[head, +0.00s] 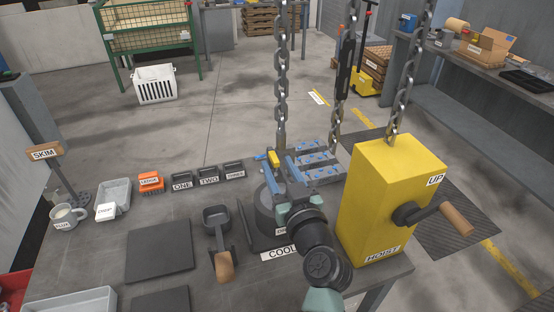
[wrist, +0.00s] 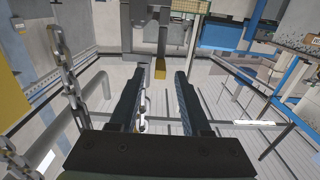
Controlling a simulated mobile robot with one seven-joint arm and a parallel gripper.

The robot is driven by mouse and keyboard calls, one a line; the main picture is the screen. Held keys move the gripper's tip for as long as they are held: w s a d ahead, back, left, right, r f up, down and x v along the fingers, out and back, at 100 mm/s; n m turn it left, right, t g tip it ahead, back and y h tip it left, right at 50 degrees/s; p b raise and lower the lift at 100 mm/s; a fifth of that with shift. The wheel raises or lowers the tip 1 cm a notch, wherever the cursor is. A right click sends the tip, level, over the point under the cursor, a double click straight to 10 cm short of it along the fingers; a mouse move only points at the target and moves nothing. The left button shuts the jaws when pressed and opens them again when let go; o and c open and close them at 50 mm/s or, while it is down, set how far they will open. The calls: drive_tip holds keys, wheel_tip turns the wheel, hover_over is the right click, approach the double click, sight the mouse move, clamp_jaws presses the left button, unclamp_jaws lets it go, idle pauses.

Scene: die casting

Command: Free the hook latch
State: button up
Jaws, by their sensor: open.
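A small yellow piece (head: 274,158), which looks like the hook latch, sits beside the blue-and-grey die block (head: 318,160) under the hoist chains. In the wrist view the yellow piece (wrist: 160,68) hangs at the end of a dark bar (wrist: 162,38), in line with the gap between my fingertips. My gripper (wrist: 160,80) is open, with nothing between its fingers that I can make out. In the head view my gripper (head: 280,170) reaches in close to the yellow piece; contact cannot be told. The hook itself is not clearly seen.
A chain (head: 281,100) hangs close to my gripper; a chain (wrist: 68,75) is left of my fingers in the wrist view. The yellow hoist box (head: 375,200) with its crank (head: 440,215) stands right of my arm. A ladle (head: 220,230) lies to the left.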

drive_tip(key=shift+x, duration=0.9)
clamp_jaws()
idle(0.9)
